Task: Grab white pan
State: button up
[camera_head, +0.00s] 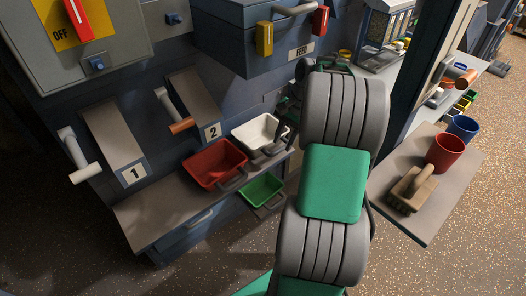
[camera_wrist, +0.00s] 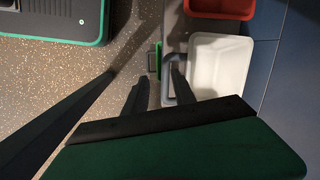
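The white pan (camera_head: 256,131) sits on the grey ledge below the number 2 panel, at the right end of the pan group. In the wrist view the white pan (camera_wrist: 222,62) lies right of my fingers, with its grey handle (camera_wrist: 170,68) pointing left toward them. My gripper (camera_wrist: 157,82) is open, its two dark fingers apart and nothing visibly held. The right fingertip overlaps the handle in the picture; I cannot tell whether they touch. In the head view my arm partly hides the gripper, and a dark finger shows beside the pan's right side.
A red pan (camera_head: 214,165) sits left of the white pan, and a green pan (camera_head: 261,189) lies in front. The blue-grey cabinet wall stands close behind. A side table at right holds a brush (camera_head: 412,188), a red cup (camera_head: 445,152) and a blue cup (camera_head: 463,127).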

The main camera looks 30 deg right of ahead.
aim_at(270, 145)
jog(key=w+d+f+m+t+y+b, duration=0.1)
jog(key=w+d+f+m+y, duration=0.15)
jog(key=w, duration=0.35)
jog(key=shift+m+h, duration=0.25)
jog(key=shift+h, duration=0.2)
jog(key=b+x, duration=0.2)
jog(key=x, duration=0.1)
jog(key=b+x, duration=0.3)
jog(key=shift+a+f, duration=0.3)
jog(key=shift+a, duration=0.05)
jog(key=shift+r, duration=0.1)
grip_shut()
